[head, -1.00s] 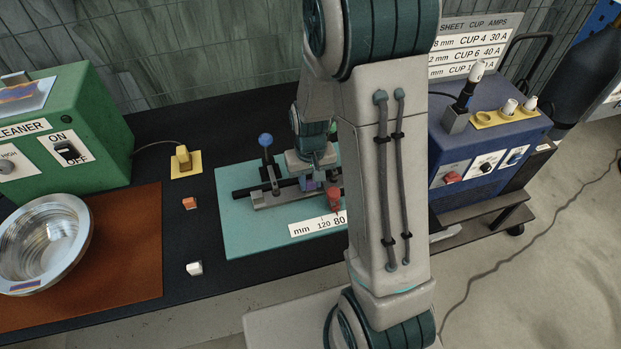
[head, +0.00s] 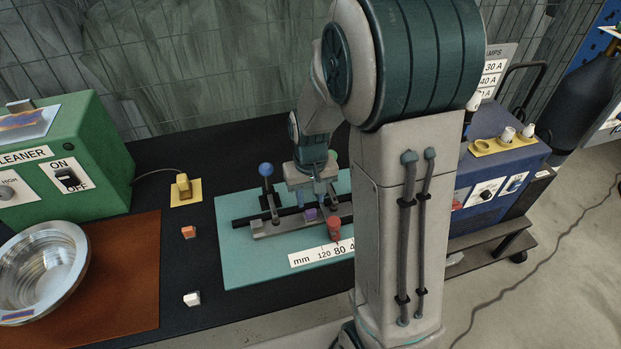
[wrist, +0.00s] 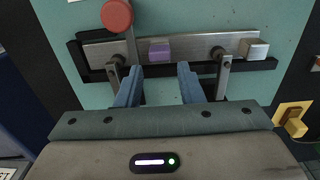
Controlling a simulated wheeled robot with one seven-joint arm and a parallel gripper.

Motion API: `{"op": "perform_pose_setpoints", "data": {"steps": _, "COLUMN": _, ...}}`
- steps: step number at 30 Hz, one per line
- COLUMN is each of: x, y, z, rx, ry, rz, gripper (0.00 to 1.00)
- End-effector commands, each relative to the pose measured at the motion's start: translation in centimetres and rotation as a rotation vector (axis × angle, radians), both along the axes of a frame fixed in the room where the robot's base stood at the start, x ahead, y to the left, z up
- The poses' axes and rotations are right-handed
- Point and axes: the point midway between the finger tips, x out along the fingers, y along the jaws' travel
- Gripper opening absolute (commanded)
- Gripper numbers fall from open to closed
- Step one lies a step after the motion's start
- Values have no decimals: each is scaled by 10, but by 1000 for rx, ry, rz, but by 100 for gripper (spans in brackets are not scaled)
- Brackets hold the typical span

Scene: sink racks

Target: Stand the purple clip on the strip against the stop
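The purple clip (head: 310,214) sits on the grey metal strip (head: 275,228), and it also shows in the wrist view (wrist: 160,53). In the wrist view a grey arm under the red knob (wrist: 117,15) is just left of the clip, with what looks like a narrow gap. A pale block (wrist: 254,49) is at the strip's right end there, well apart from the clip. I cannot tell which of these is the stop. My gripper (wrist: 158,70) is open and empty; its blue fingers are apart from the clip. In the head view my gripper (head: 318,198) is above the strip.
Two lever clamps stand along the strip, one with a blue knob (head: 266,169). A mm scale (head: 312,253) lies in front on the teal board (head: 240,270). Orange (head: 188,232) and white (head: 192,299) blocks are to the left, near a metal bowl (head: 40,265).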

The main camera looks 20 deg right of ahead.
Motion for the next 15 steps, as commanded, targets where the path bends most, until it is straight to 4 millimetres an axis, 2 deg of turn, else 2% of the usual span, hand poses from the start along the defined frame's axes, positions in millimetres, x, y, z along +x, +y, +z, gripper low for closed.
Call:
{"op": "perform_pose_setpoints", "data": {"steps": 3, "x": 1, "y": 0, "z": 25, "rx": 1, "ry": -5, "rz": 0, "gripper": 34}}
{"op": "perform_pose_setpoints", "data": {"steps": 6, "x": 0, "y": 0, "z": 42, "rx": 1, "ry": -4, "rz": 0, "gripper": 34}}
{"op": "perform_pose_setpoints", "data": {"steps": 15, "x": -4, "y": 0, "z": 71, "rx": 2, "ry": -10, "rz": 0, "gripper": 34}}
